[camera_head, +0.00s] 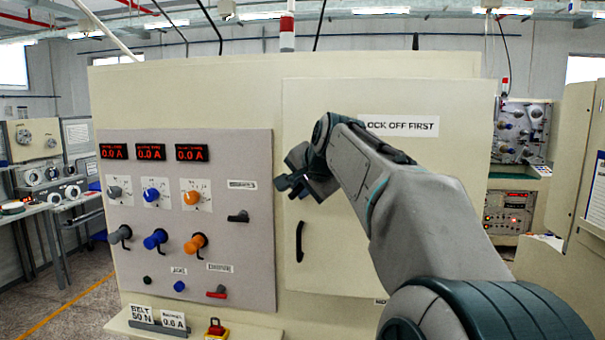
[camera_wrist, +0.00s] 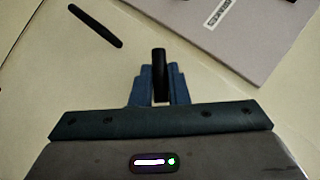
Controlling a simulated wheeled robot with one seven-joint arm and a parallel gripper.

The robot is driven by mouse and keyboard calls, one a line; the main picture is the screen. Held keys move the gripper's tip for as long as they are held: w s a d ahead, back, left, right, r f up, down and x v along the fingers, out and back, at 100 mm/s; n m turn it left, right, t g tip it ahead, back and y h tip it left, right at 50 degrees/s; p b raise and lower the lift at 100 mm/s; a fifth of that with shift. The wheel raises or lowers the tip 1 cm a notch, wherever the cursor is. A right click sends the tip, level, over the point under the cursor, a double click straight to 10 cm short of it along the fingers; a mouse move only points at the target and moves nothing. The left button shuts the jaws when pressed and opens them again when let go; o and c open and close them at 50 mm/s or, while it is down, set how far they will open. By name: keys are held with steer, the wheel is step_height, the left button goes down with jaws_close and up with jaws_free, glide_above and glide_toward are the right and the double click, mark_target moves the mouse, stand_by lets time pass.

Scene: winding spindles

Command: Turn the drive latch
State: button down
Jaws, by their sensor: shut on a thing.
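My gripper (camera_head: 290,183) is at the left part of the large cream cabinet door (camera_head: 345,255), just right of the grey control panel (camera_head: 190,262). In the wrist view its blue fingers (camera_wrist: 159,88) are shut on a short black latch handle (camera_wrist: 159,62) that stands upright between them. In the head view my gripper and arm hide this handle. Whether it is turned cannot be told. No label for it shows. A black door handle (camera_head: 299,241) is below my gripper, apart from it; it also shows in the wrist view (camera_wrist: 95,25).
The panel carries a black lever (camera_head: 238,216), a red-handled lever (camera_head: 217,292), several knobs and red displays (camera_head: 150,152). A sign (camera_head: 399,126) ending "OCK OFF FIRST" is partly behind my arm. A red and yellow switch (camera_head: 216,330) is on the ledge below.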

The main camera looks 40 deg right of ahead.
steer(key=shift+w+n+g+h+p, duration=0.15)
steer(key=shift+n+g+h+p, duration=0.15)
steer(key=shift+n+g+h, duration=0.7)
steer(key=n+g+h, duration=0.1)
steer(key=g+h+b, duration=0.1)
steer(key=g, duration=0.1)
steer(key=shift+w+a+f+n+g, duration=0.15)
steer(key=shift+a+n+g, duration=0.15)
steer(key=shift+n, duration=0.1)
steer(key=shift+h, duration=0.3)
steer(key=c, duration=1.4)
jaws_free()
steer(key=shift+w, duration=0.1)
steer(key=b+v, duration=0.2)
steer(key=v, duration=1.2)
steer(key=shift+w, duration=0.15)
steer(key=shift+d, duration=0.15)
